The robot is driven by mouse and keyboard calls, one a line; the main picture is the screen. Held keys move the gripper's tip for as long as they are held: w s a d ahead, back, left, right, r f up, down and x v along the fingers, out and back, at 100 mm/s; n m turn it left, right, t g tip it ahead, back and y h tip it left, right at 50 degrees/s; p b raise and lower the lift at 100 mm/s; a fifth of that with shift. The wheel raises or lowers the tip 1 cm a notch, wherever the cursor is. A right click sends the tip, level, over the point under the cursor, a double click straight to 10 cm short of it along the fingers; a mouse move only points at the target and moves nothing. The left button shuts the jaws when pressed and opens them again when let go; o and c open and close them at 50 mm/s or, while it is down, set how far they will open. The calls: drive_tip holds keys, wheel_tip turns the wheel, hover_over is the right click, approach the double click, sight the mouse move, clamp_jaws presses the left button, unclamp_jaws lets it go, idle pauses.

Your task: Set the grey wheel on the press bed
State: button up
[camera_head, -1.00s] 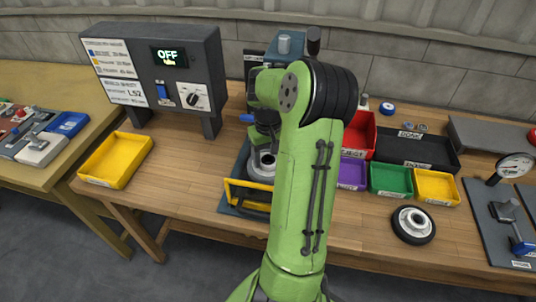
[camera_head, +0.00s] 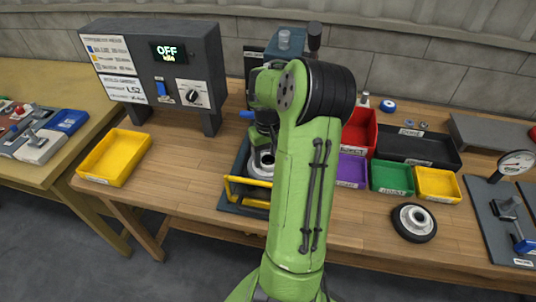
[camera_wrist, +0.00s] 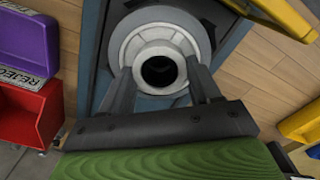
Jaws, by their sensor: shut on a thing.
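The grey wheel (camera_wrist: 128,52) has a pale raised hub with a dark central hole. My gripper (camera_wrist: 160,72) is shut on this hub, with one finger on each side, in the wrist view. In the head view the grey wheel (camera_head: 262,163) is low over the blue press base, under my gripper (camera_head: 265,146), and partly hidden by my arm. The press bed lies under the wheel and is mostly hidden. The wheel looks level, but I cannot tell whether it touches the bed.
A yellow guard bar (camera_head: 246,190) runs along the press front. A black-tyred wheel (camera_head: 414,222) lies on the table at right. Coloured bins, including a green bin (camera_head: 391,178), stand right of the press. A control box (camera_head: 160,70) reads OFF. A yellow tray (camera_head: 114,157) is at left.

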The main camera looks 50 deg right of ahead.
drive_tip(key=shift+f, duration=0.3)
drive_tip(key=o, duration=1.4)
wheel_tip(320, 180, up, 16)
drive_tip(key=p, duration=0.4)
drive_tip(key=shift+f, duration=0.1)
